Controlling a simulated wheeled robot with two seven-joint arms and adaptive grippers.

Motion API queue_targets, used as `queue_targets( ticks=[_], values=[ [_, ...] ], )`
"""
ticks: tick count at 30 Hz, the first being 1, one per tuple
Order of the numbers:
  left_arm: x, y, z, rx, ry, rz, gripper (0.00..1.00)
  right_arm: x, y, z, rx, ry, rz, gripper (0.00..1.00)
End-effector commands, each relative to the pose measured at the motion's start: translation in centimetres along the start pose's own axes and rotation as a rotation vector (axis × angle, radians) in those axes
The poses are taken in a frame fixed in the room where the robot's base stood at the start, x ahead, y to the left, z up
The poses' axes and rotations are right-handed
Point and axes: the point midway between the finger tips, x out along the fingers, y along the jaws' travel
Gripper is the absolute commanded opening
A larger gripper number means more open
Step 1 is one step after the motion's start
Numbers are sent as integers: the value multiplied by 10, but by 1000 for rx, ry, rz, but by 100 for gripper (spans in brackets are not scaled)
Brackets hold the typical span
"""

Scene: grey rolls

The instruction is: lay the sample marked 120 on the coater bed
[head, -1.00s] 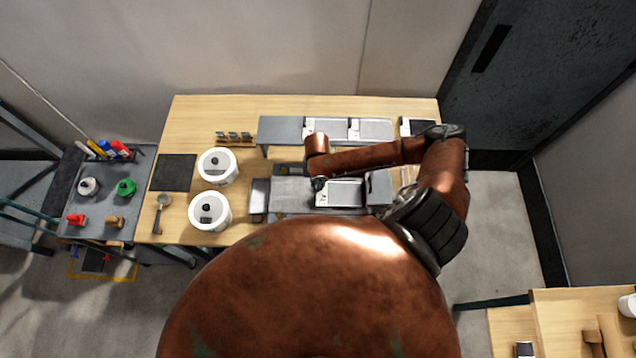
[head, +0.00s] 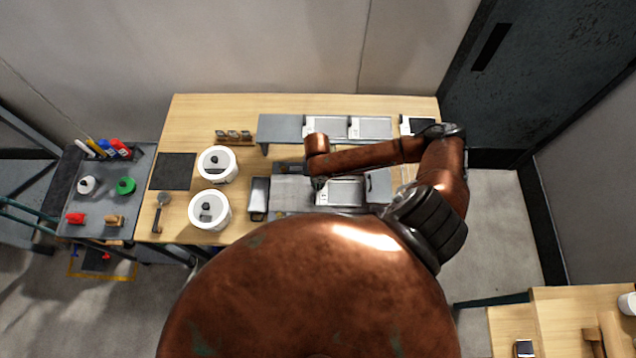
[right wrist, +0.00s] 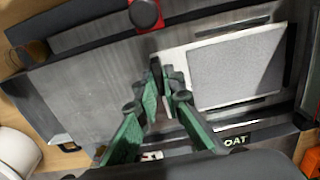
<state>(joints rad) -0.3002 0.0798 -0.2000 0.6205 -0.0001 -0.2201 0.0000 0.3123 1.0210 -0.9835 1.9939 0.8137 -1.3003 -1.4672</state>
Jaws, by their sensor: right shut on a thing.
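The held sample (right wrist: 238,68) is a white-edged card with a grey panel; it also shows in the head view (head: 345,193). It lies flat over the right part of the grey coater bed (right wrist: 90,95), which shows in the head view too (head: 290,188). My right gripper (right wrist: 165,75) is shut on the card's white left edge. The fingers hide most of its marking, so I cannot read the number. I cannot tell whether the card fully rests on the bed. My left gripper is not in view.
A grey rack (head: 280,129) behind the coater carries two more grey samples (head: 326,128) (head: 371,128). Two white tubs (head: 217,164) (head: 209,210) and a dark mat (head: 173,171) stand left of the coater. A red-based knob (right wrist: 145,14) is on the coater.

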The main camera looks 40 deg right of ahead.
Motion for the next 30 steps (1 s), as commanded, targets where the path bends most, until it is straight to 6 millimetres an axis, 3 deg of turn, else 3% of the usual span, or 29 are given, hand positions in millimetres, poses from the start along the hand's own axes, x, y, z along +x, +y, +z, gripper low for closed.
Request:
queue_targets(
  ticks=[2,3,12,23,30],
  values=[
    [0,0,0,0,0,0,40,1,0,0,0,0,0,0],
    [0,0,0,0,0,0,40,1,0,0,0,0,0,9],
    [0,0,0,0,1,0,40,1,0,0,0,0,0,28],
    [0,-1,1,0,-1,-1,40,-6,0,1,-1,-1,2,28],
    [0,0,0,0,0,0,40,-48,0,2,-2,-4,2,28]
  ],
)
